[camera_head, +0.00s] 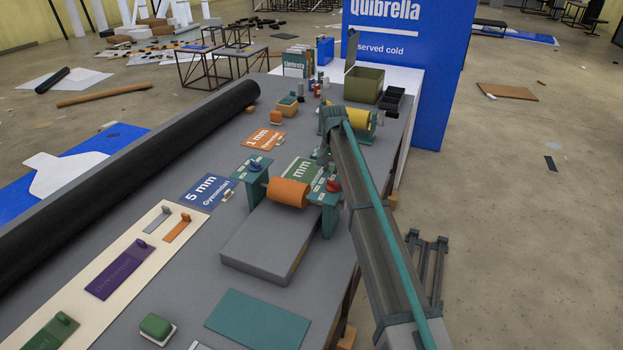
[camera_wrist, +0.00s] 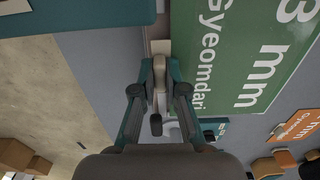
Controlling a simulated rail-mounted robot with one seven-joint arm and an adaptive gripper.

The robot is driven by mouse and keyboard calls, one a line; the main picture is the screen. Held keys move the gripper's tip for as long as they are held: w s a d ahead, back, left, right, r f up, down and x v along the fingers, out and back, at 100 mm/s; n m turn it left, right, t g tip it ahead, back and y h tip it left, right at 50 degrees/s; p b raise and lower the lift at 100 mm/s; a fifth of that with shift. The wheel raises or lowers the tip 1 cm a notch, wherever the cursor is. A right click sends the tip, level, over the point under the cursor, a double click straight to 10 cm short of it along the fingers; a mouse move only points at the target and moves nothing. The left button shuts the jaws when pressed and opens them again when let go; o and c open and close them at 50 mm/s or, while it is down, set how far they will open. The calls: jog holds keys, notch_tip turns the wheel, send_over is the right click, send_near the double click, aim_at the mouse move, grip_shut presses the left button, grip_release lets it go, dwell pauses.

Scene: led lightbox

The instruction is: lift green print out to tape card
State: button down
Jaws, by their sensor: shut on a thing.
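A green card (camera_head: 300,172) with white "mm" lettering lies on the grey table beyond the press with the orange roller (camera_head: 288,193). In the wrist view the green card (camera_wrist: 245,55) reads "3 mm Gyeomdari" and lies flat right of my gripper (camera_wrist: 160,68). My gripper is shut on a small pale grey tab (camera_wrist: 160,80) at the card's near edge. I cannot tell whether the tab joins the card. In the head view my arm hides much of the grip. Another green piece with a tab (camera_head: 50,335) lies on the cream strip at lower left.
The teal-sided press stands over a grey slab (camera_head: 268,240). Blue "5 mm" (camera_head: 207,191) and orange "1 mm" (camera_head: 263,139) cards lie left of it. A long black roll (camera_head: 130,150) runs along the left side. A teal sheet (camera_head: 258,320) lies in front.

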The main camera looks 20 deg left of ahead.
jog(key=shift+r+p, duration=0.45)
jog(key=shift+r, duration=0.9)
jog(key=shift+r, duration=0.1)
jog(key=shift+r+p, duration=0.85)
jog(key=shift+r, duration=1)
